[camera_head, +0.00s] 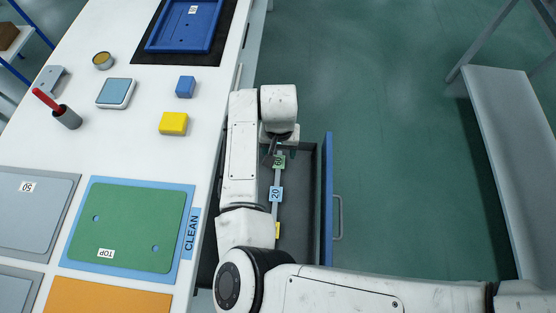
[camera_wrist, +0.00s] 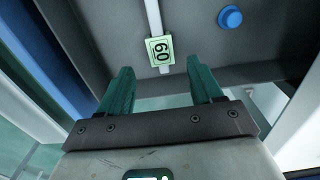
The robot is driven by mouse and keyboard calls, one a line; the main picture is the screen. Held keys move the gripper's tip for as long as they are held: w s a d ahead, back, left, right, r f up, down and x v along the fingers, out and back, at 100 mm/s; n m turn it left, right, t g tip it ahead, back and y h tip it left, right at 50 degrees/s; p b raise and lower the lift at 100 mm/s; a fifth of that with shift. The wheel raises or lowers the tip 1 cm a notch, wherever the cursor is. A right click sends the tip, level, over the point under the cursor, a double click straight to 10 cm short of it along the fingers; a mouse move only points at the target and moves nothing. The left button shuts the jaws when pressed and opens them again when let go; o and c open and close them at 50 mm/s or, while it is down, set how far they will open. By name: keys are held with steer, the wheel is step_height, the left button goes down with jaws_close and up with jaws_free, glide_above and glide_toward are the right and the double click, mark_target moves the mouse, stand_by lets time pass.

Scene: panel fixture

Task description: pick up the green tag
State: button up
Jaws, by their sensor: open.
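The green tag (camera_head: 279,162) sits on a pale rail inside the open drawer, near its far end. In the head view my gripper (camera_head: 271,150) is over the far end of the drawer, partly hidden by my arm. I cannot tell the exact gap between fingertips and tag.
A blue tag (camera_head: 276,194) and a yellow tag (camera_head: 277,230) are farther along the rail. The drawer's blue front (camera_head: 328,190) stands at the right. A blue round knob (camera_wrist: 230,18) is near the green tag. The white table (camera_head: 150,95) borders the drawer at left.

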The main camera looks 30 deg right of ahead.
mark_target(279, 162)
steer(key=shift+a+f, duration=0.1)
steer(key=shift+f, duration=2.9)
steer(key=shift+c, duration=0.2)
steer(key=c, duration=1)
steer(key=shift+r, duration=0.1)
